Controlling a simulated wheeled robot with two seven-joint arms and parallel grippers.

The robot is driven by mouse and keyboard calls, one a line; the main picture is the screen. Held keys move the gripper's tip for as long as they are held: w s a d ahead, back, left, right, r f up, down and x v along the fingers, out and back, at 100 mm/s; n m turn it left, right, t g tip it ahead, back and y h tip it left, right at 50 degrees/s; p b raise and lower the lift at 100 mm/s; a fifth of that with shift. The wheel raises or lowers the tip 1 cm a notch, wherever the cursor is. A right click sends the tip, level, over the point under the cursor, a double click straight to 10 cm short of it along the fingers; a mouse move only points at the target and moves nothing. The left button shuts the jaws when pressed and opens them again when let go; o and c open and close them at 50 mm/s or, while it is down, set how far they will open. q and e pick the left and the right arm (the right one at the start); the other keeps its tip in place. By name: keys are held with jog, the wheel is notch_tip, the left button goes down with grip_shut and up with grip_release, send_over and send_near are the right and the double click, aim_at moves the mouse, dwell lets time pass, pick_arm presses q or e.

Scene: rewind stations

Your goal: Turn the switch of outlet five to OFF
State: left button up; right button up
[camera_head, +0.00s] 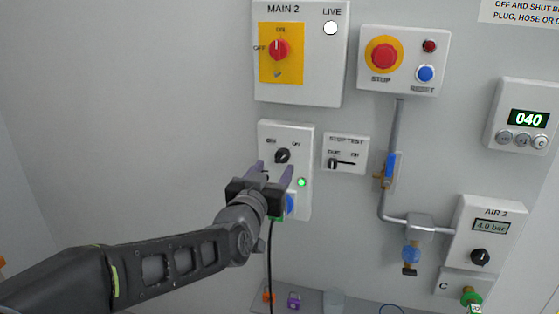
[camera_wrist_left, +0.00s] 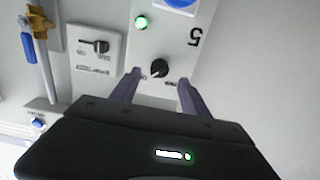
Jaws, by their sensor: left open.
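The outlet five panel (camera_head: 302,207) is a white box on the wall, marked with a 5 that appears upside down in the left wrist view (camera_wrist_left: 203,50). Its black rotary switch (camera_head: 283,156) has small labels on both sides, too small to read surely. In the left wrist view the switch (camera_wrist_left: 160,68) has a pale mark toward the lower left. A green lamp (camera_head: 302,182) on the panel is lit. My left gripper (camera_head: 271,171) is open and empty in front of the panel. In the wrist view its fingertips (camera_wrist_left: 158,84) are spread just short of the switch. My right gripper is not in view.
A stop test box (camera_head: 345,166) with a small black switch sits right of the panel. The MAIN 2 box (camera_head: 327,72) and a red stop button box (camera_head: 437,55) are above. A blue-handled valve pipe (camera_head: 390,165) is farther right. A black cable (camera_head: 270,265) hangs below.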

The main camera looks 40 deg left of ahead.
aim_at(280, 160)
pick_arm(q)
jog(key=x, duration=0.5)
jog(key=shift+w+p, duration=0.2)
jog(key=shift+p, duration=0.2)
grip_shut()
